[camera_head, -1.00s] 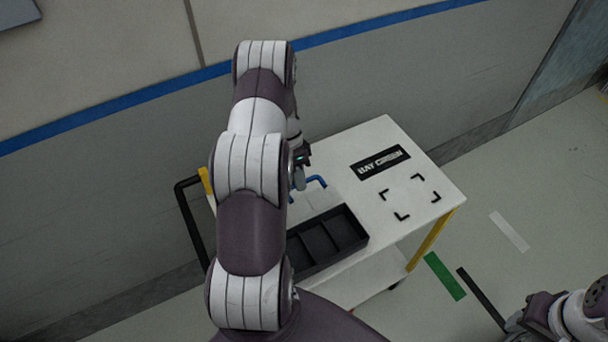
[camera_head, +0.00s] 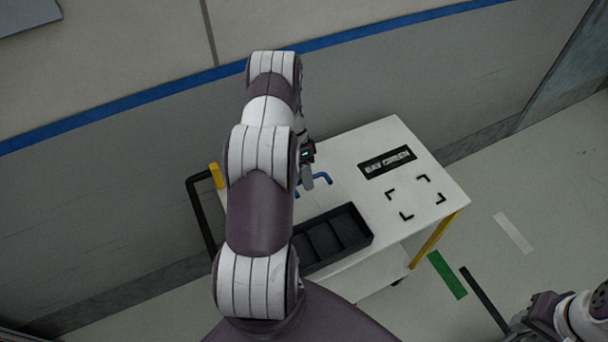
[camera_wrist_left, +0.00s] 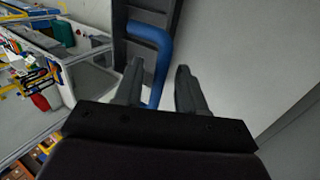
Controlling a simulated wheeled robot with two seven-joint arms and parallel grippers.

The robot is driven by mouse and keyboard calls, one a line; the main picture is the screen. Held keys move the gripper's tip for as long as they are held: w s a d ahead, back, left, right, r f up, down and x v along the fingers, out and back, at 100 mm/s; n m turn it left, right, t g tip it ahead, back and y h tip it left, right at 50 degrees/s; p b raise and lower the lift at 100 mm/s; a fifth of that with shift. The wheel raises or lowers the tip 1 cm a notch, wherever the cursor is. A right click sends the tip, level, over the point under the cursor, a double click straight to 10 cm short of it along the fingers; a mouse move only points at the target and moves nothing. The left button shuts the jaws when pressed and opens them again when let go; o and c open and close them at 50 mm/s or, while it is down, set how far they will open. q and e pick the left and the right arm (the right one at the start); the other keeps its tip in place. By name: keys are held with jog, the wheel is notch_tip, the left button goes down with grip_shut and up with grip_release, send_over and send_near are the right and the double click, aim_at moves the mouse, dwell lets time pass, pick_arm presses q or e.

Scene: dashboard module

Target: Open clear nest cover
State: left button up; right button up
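A blue bar handle (camera_head: 324,178) stands on the cart top behind the black tray; it also shows in the left wrist view (camera_wrist_left: 154,45). The clear cover itself is hard to make out against the white top. My left gripper (camera_head: 309,184) is at the handle, its fingers partly hidden by my arm in the head view. In the left wrist view the left gripper (camera_wrist_left: 158,80) is open. The handle's long leg runs down the gap between the fingers, nearer the left finger; I cannot tell whether it touches.
A black divided tray (camera_head: 368,240) sits at the cart's front edge. The white cart top (camera_head: 440,178) carries a black label (camera_head: 387,162) and black corner marks (camera_head: 416,197). A dark push handle (camera_head: 192,205) is at the cart's left. A wall stands behind.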

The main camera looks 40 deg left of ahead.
pick_arm(q)
jog(key=shift+r, duration=0.15)
notch_tip(320, 180, up, 4)
jog(key=p, duration=0.3)
jog(key=shift+r, duration=0.25)
jog(key=b, duration=0.1)
jog(key=d+b, duration=0.1)
jog(key=shift+w+d+f+b, duration=0.15)
jog(key=shift+w+d+b, duration=0.15)
jog(key=w+d+r, duration=0.2)
jog(key=d+r, duration=0.4)
jog(key=d, duration=0.3)
jog(key=shift+w+d+r, duration=0.15)
jog(key=shift+d+r, duration=0.15)
